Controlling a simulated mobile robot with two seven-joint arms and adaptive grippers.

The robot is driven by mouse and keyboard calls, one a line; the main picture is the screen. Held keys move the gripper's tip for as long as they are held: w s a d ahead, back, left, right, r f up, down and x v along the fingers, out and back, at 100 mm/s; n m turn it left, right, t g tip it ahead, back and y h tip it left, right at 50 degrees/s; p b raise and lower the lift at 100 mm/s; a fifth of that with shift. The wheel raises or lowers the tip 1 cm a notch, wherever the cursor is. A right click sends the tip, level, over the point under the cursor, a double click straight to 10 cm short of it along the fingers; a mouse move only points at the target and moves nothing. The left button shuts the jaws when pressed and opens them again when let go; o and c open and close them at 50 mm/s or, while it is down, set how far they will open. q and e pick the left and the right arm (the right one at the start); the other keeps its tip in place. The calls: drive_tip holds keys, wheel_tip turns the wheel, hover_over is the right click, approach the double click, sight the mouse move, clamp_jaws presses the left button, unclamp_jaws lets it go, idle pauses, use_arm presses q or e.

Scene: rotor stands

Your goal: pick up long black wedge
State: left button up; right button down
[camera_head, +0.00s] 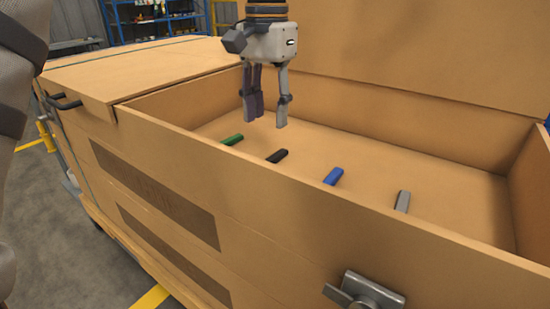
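The long black wedge (277,156) lies on the floor of the large open wooden crate, between a green wedge and a blue wedge. Its near end is close to the crate's front wall. My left gripper (265,122) hangs over the crate with its fingers pointing down. The fingers are apart with nothing between them. In the picture its fingertips are a little above the black wedge and do not touch it.
The green wedge (232,140), blue wedge (333,176) and grey wedge (402,201) lie in the same row. The crate's front wall (270,210) stands close before them. The crate floor behind is clear.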

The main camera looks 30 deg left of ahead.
use_arm(q)
drive_tip(key=shift+s+a+f, duration=0.15)
drive_tip(key=shift+s+f, duration=1.05)
drive_tip(key=shift+f, duration=0.05)
drive_tip(key=f, duration=0.4)
drive_tip(key=w+f, duration=0.1)
drive_tip(key=f, duration=0.1)
drive_tip(key=shift+a+f, duration=0.1)
drive_tip(key=shift+f, duration=0.15)
clamp_jaws()
